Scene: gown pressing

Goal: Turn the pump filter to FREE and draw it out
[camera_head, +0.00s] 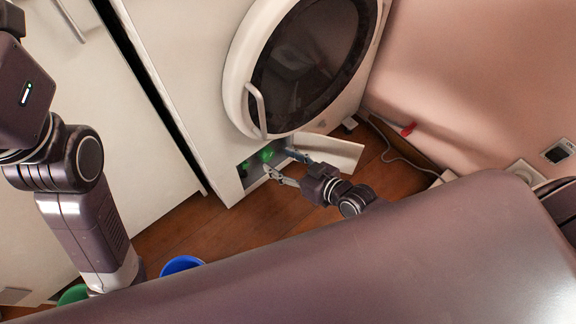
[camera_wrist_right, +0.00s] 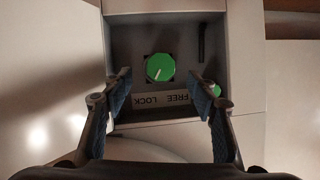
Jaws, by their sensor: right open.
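The pump filter (camera_wrist_right: 160,67) is a round green knob inside a recess low on the white washing machine's front; it also shows in the head view (camera_head: 266,155). Its white mark points down-left in the wrist view, toward the upside-down word LOCK on the label (camera_wrist_right: 163,100). FREE stands to the right on that label. My right gripper (camera_wrist_right: 160,82) is open and empty, its blue-padded fingers on either side of the knob's line and nearer the camera. In the head view my right gripper (camera_head: 279,162) is at the recess mouth. My left arm shows at the left, its gripper out of sight.
A white flap (camera_head: 335,152) stands open right of the recess. A blue bucket (camera_head: 181,265) and green bucket (camera_head: 74,294) stand on the wooden floor. A cable (camera_head: 400,157) lies right.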

